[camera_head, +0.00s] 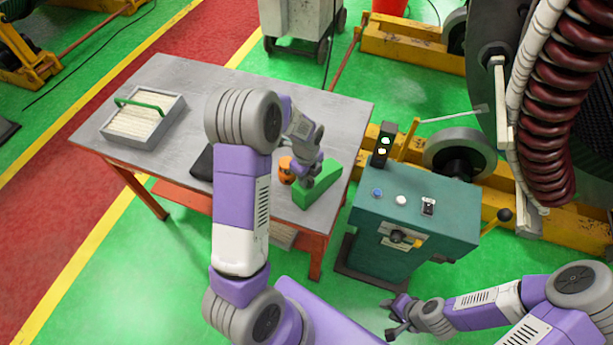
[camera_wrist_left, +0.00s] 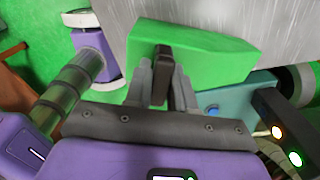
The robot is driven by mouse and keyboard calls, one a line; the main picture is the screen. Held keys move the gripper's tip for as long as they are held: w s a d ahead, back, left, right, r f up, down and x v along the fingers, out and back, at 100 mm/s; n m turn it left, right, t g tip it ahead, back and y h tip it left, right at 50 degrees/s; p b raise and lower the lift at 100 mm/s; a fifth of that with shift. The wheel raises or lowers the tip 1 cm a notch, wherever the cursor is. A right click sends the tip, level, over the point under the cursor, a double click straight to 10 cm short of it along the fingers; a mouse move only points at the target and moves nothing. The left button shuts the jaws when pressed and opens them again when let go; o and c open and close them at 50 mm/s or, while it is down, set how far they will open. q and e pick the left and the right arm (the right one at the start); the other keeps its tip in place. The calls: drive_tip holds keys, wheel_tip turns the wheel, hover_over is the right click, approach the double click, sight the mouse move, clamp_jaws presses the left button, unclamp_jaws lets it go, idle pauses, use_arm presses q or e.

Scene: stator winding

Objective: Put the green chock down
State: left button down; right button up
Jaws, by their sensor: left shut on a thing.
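The green chock (camera_head: 318,187) is a wedge-shaped block at the right end of the grey table (camera_head: 340,115), close to its front edge. In the left wrist view the chock (camera_wrist_left: 205,60) has a dark handle (camera_wrist_left: 162,65) standing between my fingers. My left gripper (camera_head: 308,178) is above the chock and shut on this handle, as the left wrist view (camera_wrist_left: 162,85) shows. Whether the chock's underside touches the tabletop I cannot tell. My right gripper (camera_head: 387,318) is at the lower right, away from the table, with its fingers apart and nothing between them.
An orange object (camera_head: 286,170) stands just left of the chock. A black item (camera_head: 203,164) lies by the table's front edge, and a grey tray with a green handle (camera_head: 143,120) sits at the left. A teal control box (camera_head: 410,225) stands right of the table. The table's back middle is bare.

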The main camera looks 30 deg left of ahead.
use_arm(q)
drive_tip(key=c, duration=1.4)
unclamp_jaws()
drive_tip(key=shift+f, duration=0.1)
drive_tip(key=o, duration=0.4)
drive_tip(key=shift+o, duration=0.2)
